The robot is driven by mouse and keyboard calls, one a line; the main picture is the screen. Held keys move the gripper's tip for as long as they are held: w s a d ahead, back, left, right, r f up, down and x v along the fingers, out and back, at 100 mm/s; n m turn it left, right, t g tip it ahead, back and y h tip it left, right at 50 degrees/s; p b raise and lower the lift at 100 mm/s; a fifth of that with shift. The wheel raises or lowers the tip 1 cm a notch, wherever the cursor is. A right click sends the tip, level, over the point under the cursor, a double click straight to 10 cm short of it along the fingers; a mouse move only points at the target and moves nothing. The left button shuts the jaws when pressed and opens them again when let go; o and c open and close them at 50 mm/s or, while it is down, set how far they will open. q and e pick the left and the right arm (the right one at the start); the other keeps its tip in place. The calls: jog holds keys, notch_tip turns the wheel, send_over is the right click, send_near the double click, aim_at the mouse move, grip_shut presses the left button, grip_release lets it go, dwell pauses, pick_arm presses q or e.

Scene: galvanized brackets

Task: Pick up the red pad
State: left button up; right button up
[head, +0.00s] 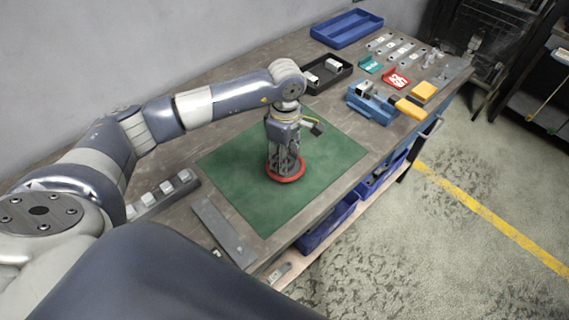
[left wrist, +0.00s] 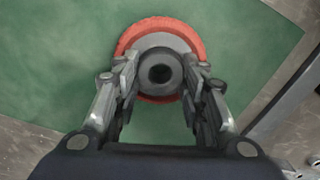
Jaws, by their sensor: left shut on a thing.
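The red pad (head: 288,178) is a round disc at the green mat, with a grey hub in its middle. My left gripper (head: 283,166) points down over it. In the left wrist view the red pad (left wrist: 158,27) lies beneath the fingers, and my left gripper (left wrist: 160,80) is shut on its dark round hub, one finger on each side. I cannot tell whether the pad touches the mat. My right gripper is not in view.
The green mat (head: 240,195) is otherwise bare. A grey flat bar (head: 222,232) lies at its left front edge.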

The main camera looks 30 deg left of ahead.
pick_arm(q)
jog(key=s+d+b, duration=0.1)
jog(key=s+d, duration=0.1)
jog(key=s, duration=0.3)
jog(key=s+d+r+b, duration=0.1)
jog(key=s+b, duration=0.1)
jog(key=s, duration=0.3)
jog(key=s+d+r+b, duration=0.1)
jog(key=s+d, duration=0.1)
jog(key=s, duration=0.3)
jog(key=shift+d+r, duration=0.15)
jog(key=shift+d, duration=0.15)
jog(key=o, duration=0.4)
jog(key=shift+c, duration=1.3)
jog(key=shift+r, duration=0.1)
